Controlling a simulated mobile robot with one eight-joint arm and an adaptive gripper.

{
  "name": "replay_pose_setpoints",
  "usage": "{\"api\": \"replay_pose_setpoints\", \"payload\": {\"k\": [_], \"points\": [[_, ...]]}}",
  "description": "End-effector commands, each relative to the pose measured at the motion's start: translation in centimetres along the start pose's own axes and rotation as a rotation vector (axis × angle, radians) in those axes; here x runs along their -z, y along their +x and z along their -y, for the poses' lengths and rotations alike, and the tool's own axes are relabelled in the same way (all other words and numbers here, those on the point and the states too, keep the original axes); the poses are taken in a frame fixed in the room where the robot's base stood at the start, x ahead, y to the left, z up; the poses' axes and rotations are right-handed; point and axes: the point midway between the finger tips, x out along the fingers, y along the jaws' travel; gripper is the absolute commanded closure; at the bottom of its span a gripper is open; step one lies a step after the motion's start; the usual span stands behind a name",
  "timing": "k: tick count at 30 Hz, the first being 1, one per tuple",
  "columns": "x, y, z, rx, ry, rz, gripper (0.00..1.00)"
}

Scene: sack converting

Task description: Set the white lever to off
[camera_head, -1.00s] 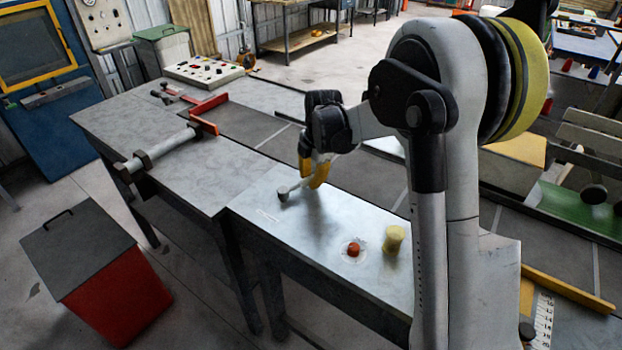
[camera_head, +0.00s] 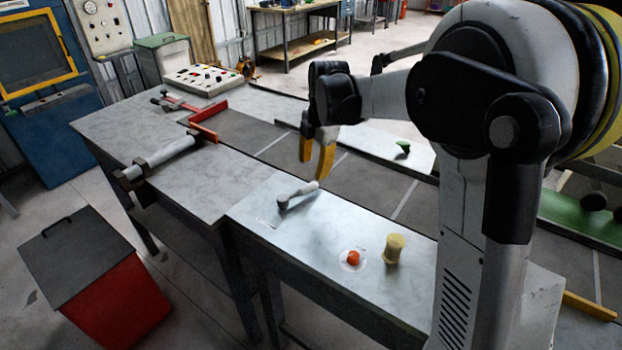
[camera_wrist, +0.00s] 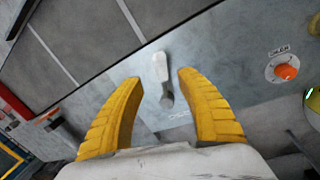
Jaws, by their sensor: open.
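The white lever (camera_head: 298,194) is on the light metal table top, with a dark grey pivot at its left end and its white handle pointing right and back. In the wrist view the lever (camera_wrist: 160,70) shows between and beyond the fingertips, with small lettering near its pivot that I cannot read. My gripper (camera_head: 318,165) is open and empty, its yellow fingers above and behind the handle, apart from it. In the wrist view my gripper (camera_wrist: 157,80) has its two fingers on either side of the lever.
An orange-red button (camera_head: 353,258) on a white disc and a yellow cylinder (camera_head: 393,249) stand right of the lever. A dark conveyor (camera_head: 350,178) runs behind. A white roller (camera_head: 165,157) lies at left. A red bin (camera_head: 115,300) stands on the floor.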

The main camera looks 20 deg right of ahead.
Motion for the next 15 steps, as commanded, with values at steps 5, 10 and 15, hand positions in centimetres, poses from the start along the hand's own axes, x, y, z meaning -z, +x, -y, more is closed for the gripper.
{"api": "replay_pose_setpoints", "payload": {"k": [5, 10, 15], "points": [[0.0, -2.5, 0.0, 0.0, 0.0, 0.0, 0.56], [0.0, -3.2, 0.0, 0.0, -0.001, 0.0, 0.56], [0.0, -3.2, 0.0, 0.0, -0.001, 0.0, 0.56]]}}
